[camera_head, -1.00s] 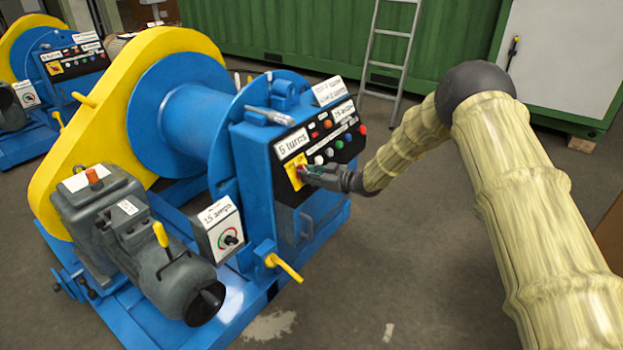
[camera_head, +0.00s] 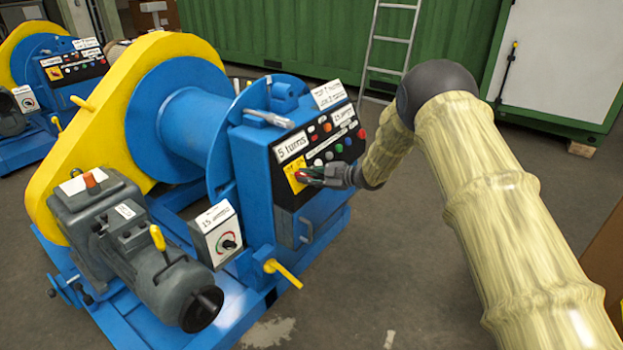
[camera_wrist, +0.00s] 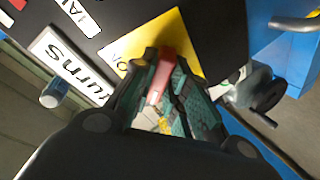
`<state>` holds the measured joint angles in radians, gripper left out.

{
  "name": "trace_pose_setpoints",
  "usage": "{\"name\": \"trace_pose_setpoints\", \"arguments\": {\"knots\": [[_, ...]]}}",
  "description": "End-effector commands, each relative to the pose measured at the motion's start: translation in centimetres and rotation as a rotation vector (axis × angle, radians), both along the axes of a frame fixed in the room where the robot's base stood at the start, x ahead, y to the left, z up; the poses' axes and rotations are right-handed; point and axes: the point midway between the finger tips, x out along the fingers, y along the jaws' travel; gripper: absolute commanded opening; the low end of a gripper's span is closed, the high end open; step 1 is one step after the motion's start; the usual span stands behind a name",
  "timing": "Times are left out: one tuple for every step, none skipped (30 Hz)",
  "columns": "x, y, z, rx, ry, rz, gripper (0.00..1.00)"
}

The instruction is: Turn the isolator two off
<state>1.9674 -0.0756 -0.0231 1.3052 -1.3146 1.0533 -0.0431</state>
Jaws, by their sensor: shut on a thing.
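The isolator is a red handle (camera_wrist: 161,77) on a yellow plate (camera_wrist: 187,45) with "ON" lettering, on the black panel of the near blue winch. In the head view the yellow plate (camera_head: 292,176) sits at the panel's lower left. My gripper (camera_head: 308,176) is at the plate, its fingers on either side of the red handle. In the wrist view my gripper (camera_wrist: 165,85) is shut on the handle. The fingers hide part of it. A similar yellow plate (camera_head: 54,74) is on the far winch's panel. I cannot read a number on either isolator.
A white "5 turns" label (camera_head: 291,147) and several coloured buttons are close to the gripper. A yellow lever (camera_head: 283,272) juts out below the panel. A ladder (camera_head: 390,45) leans at the green container (camera_head: 290,35).

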Motion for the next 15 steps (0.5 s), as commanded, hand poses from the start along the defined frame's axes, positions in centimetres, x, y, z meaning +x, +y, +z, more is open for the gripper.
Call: {"name": "trace_pose_setpoints", "arguments": {"knots": [[-0.23, 0.53, -0.16, 0.0, -0.001, 0.009, 0.0], [-0.23, 0.53, -0.16, -0.002, -0.003, 0.011, 0.0], [-0.24, 0.53, -0.17, -0.002, -0.004, 0.011, 0.0], [-0.24, 0.53, -0.17, -0.003, -0.004, 0.012, 0.0], [-0.24, 0.53, -0.17, -0.003, -0.005, 0.012, 0.0], [-0.25, 0.54, -0.17, -0.003, -0.005, 0.012, 0.0], [-0.25, 0.54, -0.17, -0.003, -0.005, 0.012, 0.0], [-0.25, 0.54, -0.18, -0.003, -0.005, 0.012, 0.0], [-0.26, 0.54, -0.19, -0.003, -0.005, 0.012, 0.0], [-0.26, 0.56, -0.19, -0.003, -0.005, 0.012, 0.0], [-0.26, 0.54, -0.19, -0.003, -0.004, 0.012, 0.0], [-0.26, 0.55, -0.2, -0.003, -0.004, 0.012, 0.0], [-0.27, 0.55, -0.21, -0.003, -0.004, 0.012, 0.0], [-0.27, 0.55, -0.21, -0.003, -0.004, 0.012, 0.2], [-0.26, 0.53, -0.22, -0.003, -0.004, 0.012, 0.27]]}}
